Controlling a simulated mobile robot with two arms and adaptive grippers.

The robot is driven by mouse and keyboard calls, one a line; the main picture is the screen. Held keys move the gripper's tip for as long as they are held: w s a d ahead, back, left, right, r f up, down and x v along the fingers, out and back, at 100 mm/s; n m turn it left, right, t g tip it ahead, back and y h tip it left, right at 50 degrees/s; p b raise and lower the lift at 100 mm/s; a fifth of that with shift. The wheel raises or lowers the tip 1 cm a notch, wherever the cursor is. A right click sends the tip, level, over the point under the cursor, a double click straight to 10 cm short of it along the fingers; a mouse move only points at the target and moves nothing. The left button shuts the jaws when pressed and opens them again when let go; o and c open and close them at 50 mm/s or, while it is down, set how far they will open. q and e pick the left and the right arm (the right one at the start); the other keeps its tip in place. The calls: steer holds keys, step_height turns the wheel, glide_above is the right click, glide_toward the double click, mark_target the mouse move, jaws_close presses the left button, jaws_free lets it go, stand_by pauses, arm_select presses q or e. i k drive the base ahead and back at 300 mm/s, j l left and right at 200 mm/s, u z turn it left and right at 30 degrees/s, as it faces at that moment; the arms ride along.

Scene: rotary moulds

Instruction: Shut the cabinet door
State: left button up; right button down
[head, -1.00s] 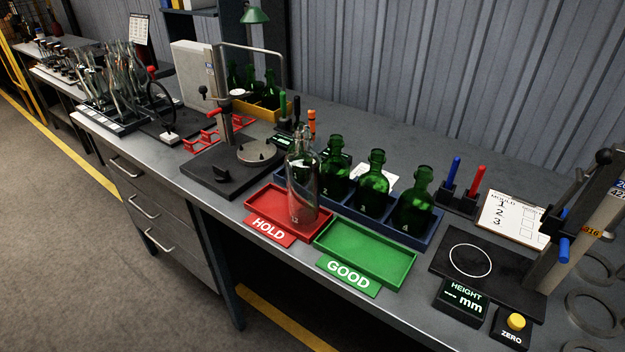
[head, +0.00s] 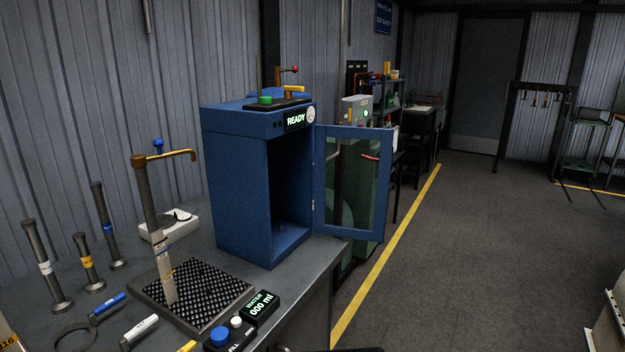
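A blue cabinet (head: 237,190) stands on the grey bench at the middle of the head view, with a lit READY display (head: 297,119) and a round gauge on its upper front. Its framed, see-through door (head: 352,181) hangs wide open to the right, hinged on the cabinet's right front edge. A red handle (head: 370,157) shows near the door's outer edge. The cabinet interior is dark and I see no bottle in it. Neither of my grippers is in view.
A water-filling stand (head: 160,230) with a drip grate (head: 192,290) and a WATER display (head: 261,306) stands left in front of the cabinet. Several upright cylinders are at the far left. Open floor (head: 480,250) lies to the right, beyond a yellow line.

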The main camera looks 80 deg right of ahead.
mark_target(385, 135)
steer(key=k+l, duration=0.15)
steer(key=l, duration=0.45)
steer(key=k+l+u, duration=0.1)
steer(key=l, duration=0.55)
steer(key=k+l, duration=0.15)
steer(key=l, duration=0.45)
steer(key=k+l, duration=0.15)
steer(key=l, duration=0.45)
steer(key=k+l+u, duration=0.1)
steer(key=l, duration=0.5)
steer(key=k+l, duration=0.25)
steer(key=l, duration=0.35)
steer(key=k+l+u, duration=0.1)
steer(key=l, duration=0.45)
steer(key=k+l, duration=0.25)
steer(key=l, duration=0.35)
